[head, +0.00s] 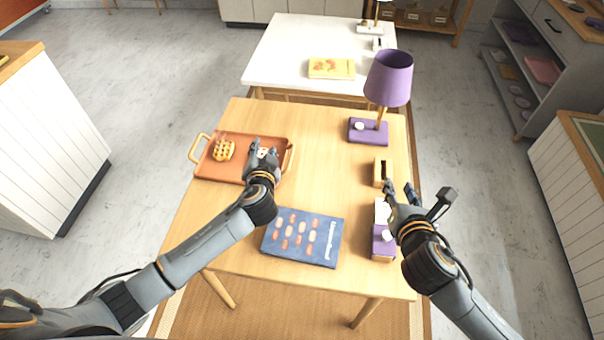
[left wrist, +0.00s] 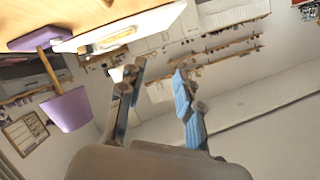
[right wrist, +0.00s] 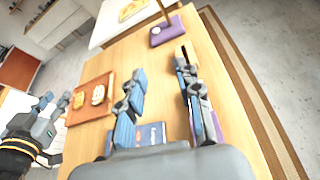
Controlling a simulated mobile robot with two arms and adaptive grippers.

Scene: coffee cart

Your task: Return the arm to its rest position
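My left gripper (head: 262,148) is above the right part of the orange tray (head: 213,168) in the head view. In the left wrist view its fingers (left wrist: 156,82) are apart with nothing between them, and the camera looks out across the room. My right gripper (head: 402,190) is over the table's right edge, beside the small wooden box (head: 382,167) and a purple-and-white item (head: 382,240). In the right wrist view its fingers (right wrist: 162,88) are apart and empty. It partly hides the purple-and-white item.
A waffle (head: 223,150) lies on the tray; a second food item (right wrist: 97,94) shows in the right wrist view. A blue book (head: 303,238) lies at the table's front. A purple lamp (head: 388,80) stands at the back right. The table's middle (head: 330,170) is clear.

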